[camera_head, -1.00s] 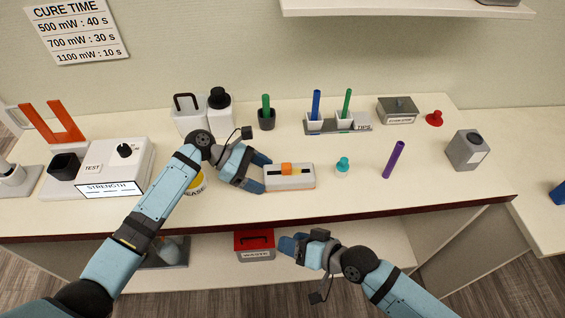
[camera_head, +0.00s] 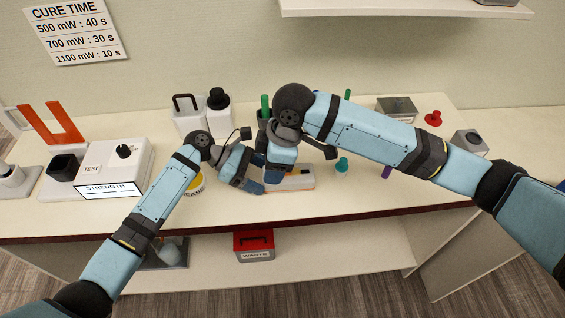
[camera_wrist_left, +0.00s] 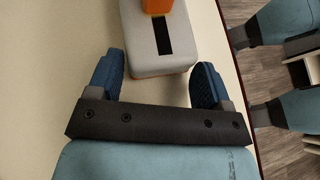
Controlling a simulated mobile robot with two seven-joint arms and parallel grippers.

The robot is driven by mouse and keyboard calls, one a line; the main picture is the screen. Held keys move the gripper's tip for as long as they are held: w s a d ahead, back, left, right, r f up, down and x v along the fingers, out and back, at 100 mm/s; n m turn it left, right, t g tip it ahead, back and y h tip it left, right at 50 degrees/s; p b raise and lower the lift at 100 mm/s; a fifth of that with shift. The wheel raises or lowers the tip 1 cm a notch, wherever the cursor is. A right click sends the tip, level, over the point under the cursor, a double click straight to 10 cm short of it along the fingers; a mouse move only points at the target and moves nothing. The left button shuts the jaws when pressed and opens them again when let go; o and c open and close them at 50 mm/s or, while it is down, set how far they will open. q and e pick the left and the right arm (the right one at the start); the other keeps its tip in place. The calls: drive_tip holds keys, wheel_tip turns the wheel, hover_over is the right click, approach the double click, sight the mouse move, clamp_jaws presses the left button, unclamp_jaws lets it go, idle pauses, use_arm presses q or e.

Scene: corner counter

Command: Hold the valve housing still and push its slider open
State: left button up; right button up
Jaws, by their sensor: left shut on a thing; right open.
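The valve housing (camera_head: 301,181) is a light grey block near the front of the counter, with a dark slot in its top. The orange slider (camera_wrist_left: 176,8) shows at the top edge of the left wrist view, in the slot. My right gripper (camera_head: 274,178) is open over the left part of the housing, pointing down. It hides the slider in the head view, and I cannot tell whether it touches it.
A teal-topped jar (camera_head: 341,167) stands right of the housing. A strength tester (camera_head: 118,165) and a yellow-labelled container (camera_head: 197,184) are to the left. My right arm covers the cup holder and most of the purple stick (camera_head: 386,172).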

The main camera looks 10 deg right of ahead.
drive_tip(key=w+d+r+h, duration=0.2)
drive_tip(key=w+r+h, duration=0.15)
drive_tip(key=r, duration=0.25)
drive_tip(key=shift+n+y, duration=0.35)
drive_tip(key=shift+n, duration=0.05)
drive_tip(key=f, duration=0.7)
drive_tip(key=w+f, duration=0.1)
drive_tip(key=f, duration=0.3)
drive_tip(key=shift+d+f, duration=0.2)
drive_tip(key=shift+d, duration=0.05)
clamp_jaws()
